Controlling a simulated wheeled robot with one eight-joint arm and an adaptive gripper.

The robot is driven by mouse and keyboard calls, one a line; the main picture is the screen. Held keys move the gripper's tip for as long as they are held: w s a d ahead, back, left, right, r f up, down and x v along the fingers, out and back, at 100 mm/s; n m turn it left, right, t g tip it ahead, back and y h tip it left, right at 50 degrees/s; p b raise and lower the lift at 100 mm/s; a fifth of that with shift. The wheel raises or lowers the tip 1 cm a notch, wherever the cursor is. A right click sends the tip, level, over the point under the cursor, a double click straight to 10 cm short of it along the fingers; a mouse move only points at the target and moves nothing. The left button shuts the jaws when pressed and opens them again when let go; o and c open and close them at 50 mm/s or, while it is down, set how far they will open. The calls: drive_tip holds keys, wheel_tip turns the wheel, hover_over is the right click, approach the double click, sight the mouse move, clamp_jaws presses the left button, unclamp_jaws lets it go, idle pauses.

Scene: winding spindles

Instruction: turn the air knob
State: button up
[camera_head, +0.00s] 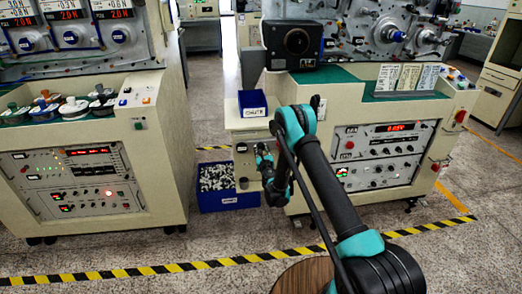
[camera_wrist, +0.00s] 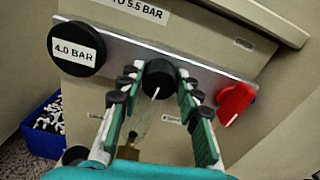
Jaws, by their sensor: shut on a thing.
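The air knob (camera_wrist: 161,79) is a round black knob with a white pointer line, on a light metal strip in the wrist view. The line tilts slightly right at its top. My gripper (camera_wrist: 160,88) has its two green and black padded fingers shut on the knob, one on each side. A black round gauge (camera_wrist: 76,49) left of the knob reads 4.0 BAR. A label (camera_wrist: 140,9) above ends in "TO 5.5 BAR". In the head view my gripper (camera_head: 264,158) is at the left side of the middle machine; the knob cannot be made out there.
A red knob (camera_wrist: 235,101) sits right of the air knob on the same strip. A brass fitting (camera_wrist: 127,148) is below. A blue bin (camera_head: 226,199) of small parts stands on the floor beside the machine (camera_head: 296,207). Another machine (camera_head: 157,190) stands left, across an aisle.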

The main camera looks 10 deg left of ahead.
drive_tip(key=shift+d+m, duration=0.1)
drive_tip(key=shift+m, duration=3.8)
drive_tip(key=o, duration=1.1)
drive_tip(key=shift+o, duration=0.2)
wheel_tip(320, 180, up, 10)
drive_tip(key=shift+d, duration=0.1)
